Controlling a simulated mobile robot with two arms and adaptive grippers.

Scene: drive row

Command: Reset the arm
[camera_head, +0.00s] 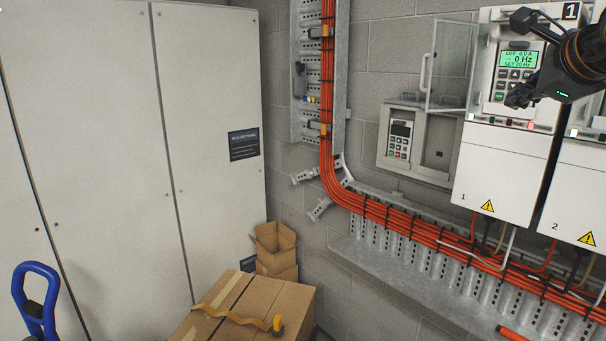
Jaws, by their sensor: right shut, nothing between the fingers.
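My right arm comes in from the right edge at the top right. My black right gripper (518,97) is shut and empty. It is in front of the keypad (515,73) of drive 1 (502,168) and covers its lower right part. I cannot tell whether the fingertips touch the drive. The keypad's green screen reads OFF, 0.0 A, 0 Hz, SET 20 Hz. A red light (530,126) shows below it. My left gripper is not in view.
Drive 2 (572,205) stands right of drive 1. An open clear door (452,65) juts out beside a wall box (417,140) with a keypad. Orange cables (400,219) run along the wall. Cardboard boxes (255,310) and a blue handle (36,300) stand before grey cabinets (90,150).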

